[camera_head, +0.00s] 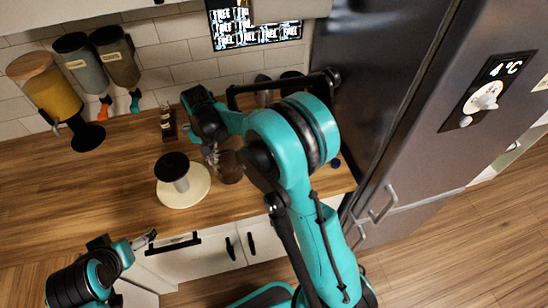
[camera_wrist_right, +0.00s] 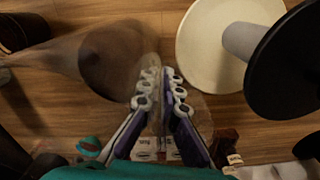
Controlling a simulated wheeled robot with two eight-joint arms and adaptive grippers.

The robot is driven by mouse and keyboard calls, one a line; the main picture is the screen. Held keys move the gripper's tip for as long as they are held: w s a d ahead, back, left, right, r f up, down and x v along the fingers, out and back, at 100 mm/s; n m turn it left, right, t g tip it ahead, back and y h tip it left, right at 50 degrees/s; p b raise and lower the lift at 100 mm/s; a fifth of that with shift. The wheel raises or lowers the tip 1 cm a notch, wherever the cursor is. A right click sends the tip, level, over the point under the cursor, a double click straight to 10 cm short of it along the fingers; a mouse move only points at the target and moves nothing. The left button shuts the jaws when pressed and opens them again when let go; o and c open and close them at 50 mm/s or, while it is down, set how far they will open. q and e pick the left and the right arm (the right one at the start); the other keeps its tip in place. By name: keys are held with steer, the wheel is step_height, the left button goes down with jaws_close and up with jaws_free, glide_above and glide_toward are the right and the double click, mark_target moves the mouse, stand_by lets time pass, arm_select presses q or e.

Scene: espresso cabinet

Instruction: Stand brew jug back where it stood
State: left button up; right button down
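The brew jug (camera_head: 229,167) is clear glass with dark brown liquid low in it. In the head view it is partly hidden by my right arm, just right of the round cream plate with a black-topped post. In the right wrist view the jug (camera_wrist_right: 108,58) is at upper left, beside the fingers. My right gripper (camera_wrist_right: 158,90) has its fingers close together on what looks like the jug's clear handle; the contact is hard to see. Its fingers show small in the head view (camera_head: 211,152). My left gripper (camera_head: 146,239) is low at the left, away from the jug, its opening unclear.
The cream plate (camera_head: 200,190) with its black-topped post (camera_head: 172,167) stands close left of the jug. Dispensers (camera_head: 45,85) hang on the back wall. A small dark item (camera_head: 168,123) stands behind the plate. The steel fridge (camera_head: 400,90) bounds the right. The left wooden counter (camera_head: 70,185) is clear.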

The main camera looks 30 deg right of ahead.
step_height(320, 180, up, 8)
steer(key=d+n+p, duration=0.1)
steer(key=d+n, duration=0.1)
steer(key=n, duration=0.1)
steer(key=shift+s+f+b, duration=0.1)
steer(key=shift+f+b, duration=0.75)
steer(key=shift+f, duration=3.9)
steer(key=shift+a, duration=0.1)
steer(key=shift+f, duration=0.1)
steer(key=c, duration=1.7)
jaws_free()
